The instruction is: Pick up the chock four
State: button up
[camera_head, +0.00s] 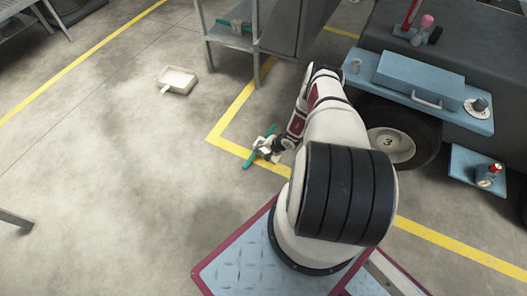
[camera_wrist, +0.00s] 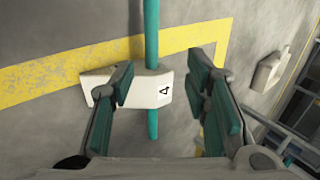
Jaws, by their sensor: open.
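The chock four is a white block marked "4" (camera_wrist: 152,92) with a teal rod (camera_wrist: 152,30) running through or across it. It is on the floor by the yellow line. In the wrist view my gripper (camera_wrist: 160,88) is open, with teal-padded fingers; the rod lies between them. The left finger covers part of the block's left half, and the right finger is apart from its right end. I cannot tell whether the fingers touch the block. In the head view my gripper (camera_head: 270,148) is down at the chock, hiding much of it; the rod's end (camera_head: 248,162) shows.
A grey shelf rack (camera_head: 232,38) stands behind the chock. A vehicle with a wheel marked 3 (camera_head: 388,143) and blue shelves (camera_head: 465,119) is on the right. The left floor is largely clear.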

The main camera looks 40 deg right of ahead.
jog(key=b, duration=0.5)
send_near(253, 157)
jog(key=x, duration=0.4)
jog(key=shift+w+a+f, duration=0.1)
jog(key=shift+a+f, duration=0.05)
jog(key=shift+a, duration=0.3)
jog(key=shift+b+x, duration=0.7)
jog(key=shift+x, duration=0.2)
jog(key=f+b, duration=0.1)
jog(key=b, duration=0.1)
jog(key=w+f+b, duration=0.1)
jog(key=shift+w+d+f+b, duration=0.1)
jog(key=shift+w+f+b, duration=0.15)
jog(key=shift+f+b, duration=0.15)
jog(key=shift+b+x, duration=1)
jog(key=shift+b, duration=0.05)
jog(key=shift+w+r, duration=0.1)
grip_shut()
